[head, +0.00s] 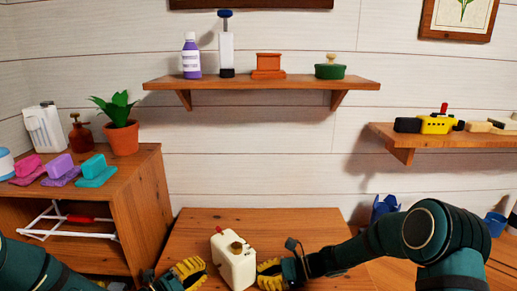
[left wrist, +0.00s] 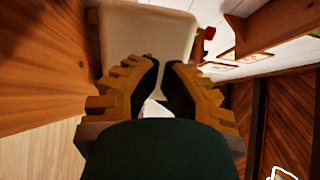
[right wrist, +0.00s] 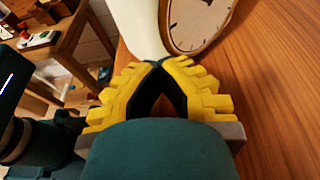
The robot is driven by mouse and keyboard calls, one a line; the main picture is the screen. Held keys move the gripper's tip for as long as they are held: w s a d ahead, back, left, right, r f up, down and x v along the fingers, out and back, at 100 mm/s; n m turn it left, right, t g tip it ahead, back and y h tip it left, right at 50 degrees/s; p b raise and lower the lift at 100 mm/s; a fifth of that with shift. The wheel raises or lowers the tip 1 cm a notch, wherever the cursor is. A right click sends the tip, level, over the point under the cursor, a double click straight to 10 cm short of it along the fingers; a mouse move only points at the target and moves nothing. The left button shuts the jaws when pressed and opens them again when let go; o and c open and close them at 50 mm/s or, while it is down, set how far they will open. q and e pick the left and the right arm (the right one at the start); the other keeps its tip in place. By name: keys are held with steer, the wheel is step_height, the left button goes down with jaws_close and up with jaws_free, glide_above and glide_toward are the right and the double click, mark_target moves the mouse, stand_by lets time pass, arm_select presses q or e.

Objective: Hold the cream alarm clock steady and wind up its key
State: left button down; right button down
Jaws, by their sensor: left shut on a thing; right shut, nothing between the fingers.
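The cream alarm clock (head: 233,262) stands on the wooden table, with a brown knob (head: 237,246) and a small red part (head: 219,230) on it. My left gripper (head: 204,266) is at its left side. In the left wrist view its fingertips (left wrist: 162,66) close on something small against the plain cream back (left wrist: 145,35), apparently the winding key, mostly hidden by the fingers. My right gripper (head: 261,269) is shut and empty at the clock's right side. In the right wrist view its fingertips (right wrist: 160,65) are close to the dial (right wrist: 195,20).
A wooden shelf (head: 260,84) with a purple bottle (head: 191,56) and other items hangs behind the table (head: 195,222). A cabinet (head: 140,185) with a potted plant (head: 121,137) stands left. A right shelf (head: 400,140) holds a yellow toy boat (head: 436,125).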

arm_select(q)
steer(key=shift+v, duration=2.9)
steer(key=shift+w+a+f+m+g+h, duration=0.35)
steer(key=shift+w+a+f+g, duration=0.05)
steer(key=shift+w+f, duration=0.2)
steer(key=shift+w+a+f+m+g+h, duration=0.35)
steer(key=shift+w+a+f+g, duration=0.1)
steer(key=shift+w+f, duration=0.15)
steer(key=shift+d+f, duration=0.1)
steer(key=shift+x, duration=3.35)
steer(key=shift+d, duration=0.1)
steer(key=shift+s+d+r, duration=0.3)
steer(key=shift+s, duration=0.15)
steer(key=shift+w+a+r, duration=0.1)
steer(key=shift+r, duration=0.35)
